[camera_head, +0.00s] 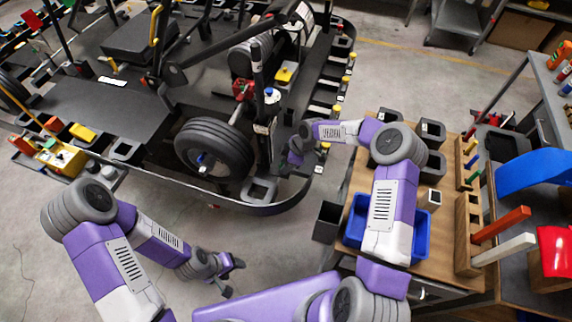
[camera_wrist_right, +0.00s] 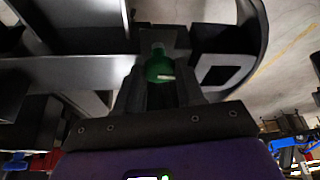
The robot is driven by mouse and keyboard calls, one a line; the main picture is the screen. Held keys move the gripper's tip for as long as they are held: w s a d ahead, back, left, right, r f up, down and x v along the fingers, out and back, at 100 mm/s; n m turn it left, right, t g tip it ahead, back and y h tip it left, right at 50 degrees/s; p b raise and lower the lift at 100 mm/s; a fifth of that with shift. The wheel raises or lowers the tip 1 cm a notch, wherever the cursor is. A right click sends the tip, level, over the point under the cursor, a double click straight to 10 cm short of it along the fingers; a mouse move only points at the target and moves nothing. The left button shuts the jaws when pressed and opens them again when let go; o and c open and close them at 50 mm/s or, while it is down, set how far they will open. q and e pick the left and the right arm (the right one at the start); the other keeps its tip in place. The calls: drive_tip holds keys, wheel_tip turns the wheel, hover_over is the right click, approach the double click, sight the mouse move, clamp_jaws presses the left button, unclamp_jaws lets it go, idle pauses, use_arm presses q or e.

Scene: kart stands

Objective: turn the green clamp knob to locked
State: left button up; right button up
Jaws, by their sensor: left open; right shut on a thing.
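The green clamp knob (camera_wrist_right: 159,70) shows in the right wrist view between the two fingers of my right gripper (camera_wrist_right: 159,90). The fingers are shut on it from both sides. A short pale mark on the knob lies roughly level and reaches to the right. In the head view my right gripper (camera_head: 300,150) is at the kart's near right edge and hides the knob. My left gripper (camera_head: 231,275) is open and empty, low over the bare floor, apart from the kart.
The kart (camera_head: 70,110) fills the upper left, with a black wheel (camera_head: 213,148) close to my right gripper. A wooden-topped bench (camera_head: 445,260) with a blue tray (camera_head: 421,240) and several blocks stands to the right. The floor (camera_head: 40,270) at lower left is clear.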

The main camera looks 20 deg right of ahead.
drive_tip(key=m+t+h+b, duration=0.1)
drive_tip(key=m+b, duration=0.2)
drive_tip(key=b, duration=0.1)
drive_tip(key=m+t+h+b, duration=0.1)
drive_tip(key=m+b, duration=0.3)
drive_tip(key=m+h+b, duration=0.1)
drive_tip(key=m+b, duration=0.2)
drive_tip(key=b, duration=0.1)
drive_tip(key=shift+s+a+f+m+t, duration=0.1)
drive_tip(key=shift+s+a+m+t, duration=0.1)
drive_tip(key=shift+a+m+t, duration=0.2)
drive_tip(key=m+h+b, duration=0.1)
drive_tip(key=m, duration=0.1)
drive_tip(key=shift+m+b, duration=0.3)
drive_tip(key=shift+b, duration=0.1)
drive_tip(key=shift+m+h+b, duration=0.5)
drive_tip(key=shift+m+b, duration=0.15)
drive_tip(key=shift+m, duration=0.75)
drive_tip(key=o, duration=1)
drive_tip(key=p+v, duration=0.1)
drive_tip(key=v, duration=0.7)
drive_tip(key=shift+a, duration=0.15)
drive_tip(key=shift+f, duration=0.1)
